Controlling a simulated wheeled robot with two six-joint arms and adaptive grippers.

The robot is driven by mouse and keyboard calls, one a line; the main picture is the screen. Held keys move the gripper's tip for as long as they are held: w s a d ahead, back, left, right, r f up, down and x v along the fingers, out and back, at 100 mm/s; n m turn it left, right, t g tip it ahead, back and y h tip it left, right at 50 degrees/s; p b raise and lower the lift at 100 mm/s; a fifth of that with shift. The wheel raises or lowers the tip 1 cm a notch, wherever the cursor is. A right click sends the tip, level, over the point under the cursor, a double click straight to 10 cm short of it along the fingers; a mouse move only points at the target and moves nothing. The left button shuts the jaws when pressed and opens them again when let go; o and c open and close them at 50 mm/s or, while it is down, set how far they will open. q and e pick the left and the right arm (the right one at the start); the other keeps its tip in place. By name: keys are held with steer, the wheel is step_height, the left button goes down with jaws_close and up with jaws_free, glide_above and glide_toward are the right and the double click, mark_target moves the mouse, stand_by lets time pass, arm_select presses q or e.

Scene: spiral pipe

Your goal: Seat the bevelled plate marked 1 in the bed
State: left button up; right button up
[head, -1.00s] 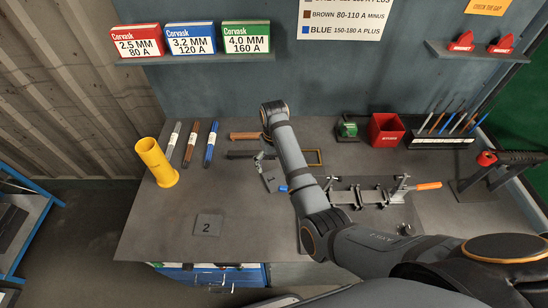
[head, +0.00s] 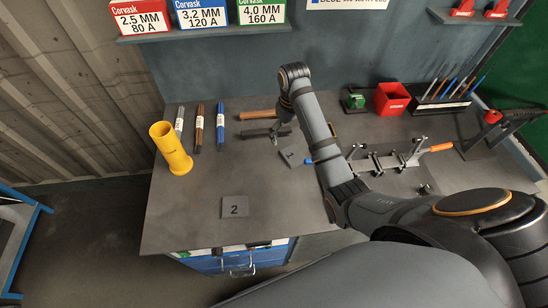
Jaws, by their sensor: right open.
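The grey plate marked 1 (head: 293,157) lies on the bench near the back middle, partly covered by my arm. Its bevel is too small to make out. My right gripper (head: 284,137) is open, just behind the plate in the picture; I cannot tell whether it touches it. The bed (head: 388,162), a metal fixture with clamps and an orange handle, is on the right of the bench, partly behind my arm. A second grey plate marked 2 (head: 234,207) lies flat near the front left. My left gripper is out of view.
A yellow tube (head: 171,148) stands at the bench's left, beside several rods (head: 199,127). A hammer (head: 256,116) lies at the back. A red bin (head: 392,99) and a rod holder (head: 440,110) stand at the back right.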

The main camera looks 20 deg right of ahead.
mark_target(293, 154)
steer(key=d+f+b, duration=0.2)
steer(key=shift+s+d+f, duration=0.35)
steer(key=shift+f, duration=0.05)
steer(key=shift+f+b, duration=0.8)
steer(key=shift+b, duration=0.15)
steer(key=shift+w+a+f+b, duration=0.1)
steer(key=shift+a+f+b, duration=0.1)
steer(key=shift+f+b, duration=0.4)
steer(key=shift+w+a, duration=0.15)
steer(key=shift+a, duration=0.25)
steer(key=shift+d+f, duration=0.1)
steer(key=shift+f, duration=0.05)
steer(key=f+b, duration=0.4)
steer(key=f, duration=0.1)
steer(key=shift+d+b, duration=0.35)
steer(key=shift+b, duration=0.05)
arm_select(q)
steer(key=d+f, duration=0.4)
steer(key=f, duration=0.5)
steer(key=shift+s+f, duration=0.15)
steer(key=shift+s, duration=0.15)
arm_select(e)
steer(key=shift+c, duration=0.3)
